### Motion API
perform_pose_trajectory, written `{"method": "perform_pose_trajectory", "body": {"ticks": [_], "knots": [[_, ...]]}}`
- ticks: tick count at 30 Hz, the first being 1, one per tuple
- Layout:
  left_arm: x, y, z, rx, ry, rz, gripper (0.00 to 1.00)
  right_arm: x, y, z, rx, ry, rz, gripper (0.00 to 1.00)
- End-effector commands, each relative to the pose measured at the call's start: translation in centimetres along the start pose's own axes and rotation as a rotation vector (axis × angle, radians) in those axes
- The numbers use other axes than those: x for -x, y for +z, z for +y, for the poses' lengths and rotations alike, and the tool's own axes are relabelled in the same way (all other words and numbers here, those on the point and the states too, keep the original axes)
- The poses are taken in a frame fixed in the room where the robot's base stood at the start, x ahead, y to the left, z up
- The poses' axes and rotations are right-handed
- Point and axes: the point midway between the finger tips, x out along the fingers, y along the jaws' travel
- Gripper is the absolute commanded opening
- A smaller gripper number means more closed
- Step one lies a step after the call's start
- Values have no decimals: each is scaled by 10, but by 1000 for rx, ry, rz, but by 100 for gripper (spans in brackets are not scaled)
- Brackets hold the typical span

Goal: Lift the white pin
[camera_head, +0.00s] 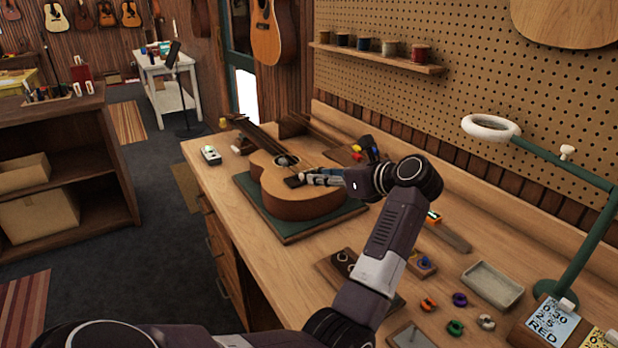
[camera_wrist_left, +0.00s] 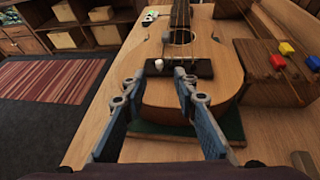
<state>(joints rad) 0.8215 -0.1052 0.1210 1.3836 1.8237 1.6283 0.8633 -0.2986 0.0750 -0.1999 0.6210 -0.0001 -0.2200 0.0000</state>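The white pin (camera_wrist_left: 159,64) shows in the left wrist view at the left end of the dark bridge (camera_wrist_left: 196,69) on the ukulele (camera_wrist_left: 212,100). In the head view the ukulele (camera_head: 305,203) lies on a green mat (camera_head: 290,236) on the workbench, and I cannot make out the pin there. My left gripper (camera_head: 305,178) reaches over the ukulele's body close to the bridge. In the left wrist view my left gripper (camera_wrist_left: 161,77) is open and empty, its fingertips either side of the pin in the picture. Whether they touch the body is unclear. My right gripper is out of view.
A wooden block with red, yellow and blue pieces (camera_wrist_left: 278,62) stands right of the ukulele. Coloured rings, a grey tray (camera_head: 492,286) and a green lamp (camera_head: 575,245) occupy the bench's near right. A small white device (camera_head: 211,155) lies left of the ukulele.

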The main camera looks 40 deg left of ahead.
Motion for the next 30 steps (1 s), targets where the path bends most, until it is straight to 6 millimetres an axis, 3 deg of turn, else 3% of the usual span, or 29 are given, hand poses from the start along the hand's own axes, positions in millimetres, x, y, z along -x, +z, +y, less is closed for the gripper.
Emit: {"method": "perform_pose_trajectory", "body": {"ticks": [10,22,30], "knots": [[-54,3,1,-6,4,-5,27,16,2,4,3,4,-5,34],[-65,1,1,-3,1,-5,27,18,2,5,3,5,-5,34],[-65,1,1,-3,1,-5,0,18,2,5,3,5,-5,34]]}}
